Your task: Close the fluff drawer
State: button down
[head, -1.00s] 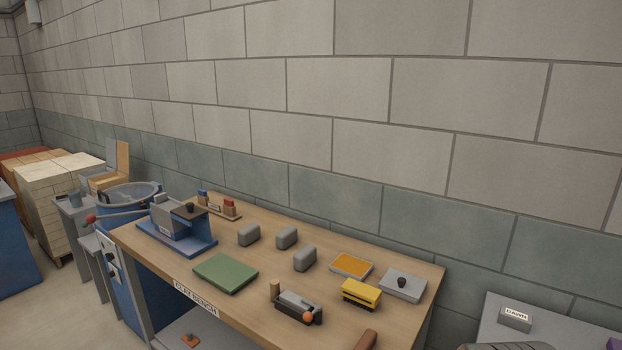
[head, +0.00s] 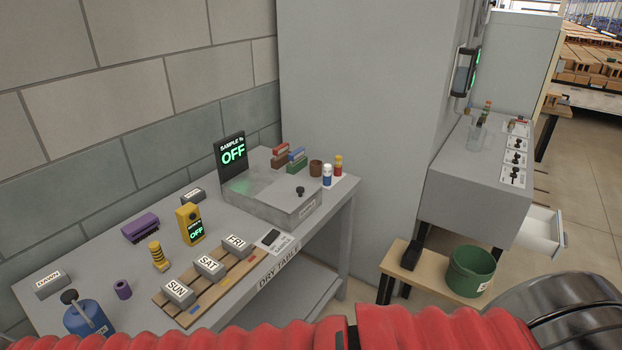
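A white drawer (head: 541,232) sticks out, open, from the lower front of a grey cabinet (head: 455,180) at the right. No label on it can be read from here, so I cannot tell by name that it is the fluff drawer. Its inside shows only in part and looks empty. My gripper is not in view. My arm's red ribbed sleeve crosses the bottom of the picture, well apart from the drawer.
A low wooden bench (head: 426,270) with a green bucket (head: 470,270) and a black block (head: 412,255) stands before the cabinet. The grey dry table (head: 110,260) with bricks and instruments fills the left. Open floor (head: 585,235) lies right of the drawer.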

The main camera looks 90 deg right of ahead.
aim_at(542, 231)
jog(key=k, duration=1.7)
jog(key=z, duration=0.35)
jog(key=k, duration=2.4)
